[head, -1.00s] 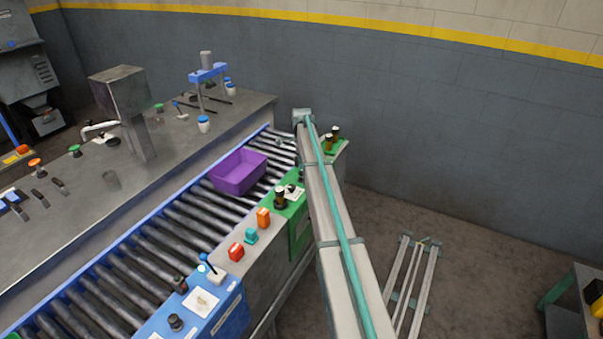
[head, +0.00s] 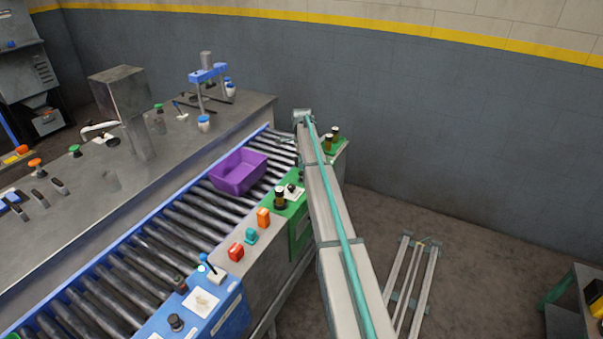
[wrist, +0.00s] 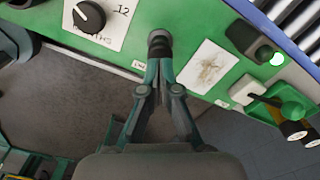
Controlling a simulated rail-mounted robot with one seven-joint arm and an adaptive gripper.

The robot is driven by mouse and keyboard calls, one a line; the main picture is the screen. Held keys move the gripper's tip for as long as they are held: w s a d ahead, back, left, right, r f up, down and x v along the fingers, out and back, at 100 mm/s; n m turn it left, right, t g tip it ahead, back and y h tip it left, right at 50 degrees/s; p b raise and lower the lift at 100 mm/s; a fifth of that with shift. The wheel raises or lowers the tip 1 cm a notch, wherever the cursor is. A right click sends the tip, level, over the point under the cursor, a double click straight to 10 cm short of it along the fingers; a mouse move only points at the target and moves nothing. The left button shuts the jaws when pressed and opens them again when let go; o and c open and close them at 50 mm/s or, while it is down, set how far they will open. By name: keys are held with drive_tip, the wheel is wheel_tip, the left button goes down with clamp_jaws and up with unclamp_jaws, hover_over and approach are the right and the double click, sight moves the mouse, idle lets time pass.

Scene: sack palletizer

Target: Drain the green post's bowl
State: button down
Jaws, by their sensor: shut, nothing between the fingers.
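The green post's panel (head: 297,206) stands along the near side of the roller conveyor, partly behind my arm. In the wrist view the green panel (wrist: 205,22) carries a black dial (wrist: 90,16) on a white card marked 12, a dark round-topped knob (wrist: 159,40), and a smudged white card (wrist: 207,66). My gripper (wrist: 158,68) is shut and empty, its tips at the dark knob, touching or just short of it; I cannot tell which. In the head view my gripper is hidden. I cannot make out a bowl for certain in either view.
A purple bin (head: 239,172) sits on the conveyor rollers. A lit lamp (wrist: 277,59) and a green fitting with a dark lever (wrist: 289,108) are to the right of the knob. A blue panel (head: 205,306) stands nearer. Metal rails (head: 409,275) lie on the floor at right.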

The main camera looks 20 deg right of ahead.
sight(302, 172)
drive_tip(key=shift+f+b, duration=0.5)
drive_tip(key=shift+f, duration=1)
idle(1.2)
drive_tip(key=shift+r, duration=0.1)
idle(1.6)
drive_tip(key=shift+r+p, duration=1.2)
drive_tip(key=shift+r, duration=2.25)
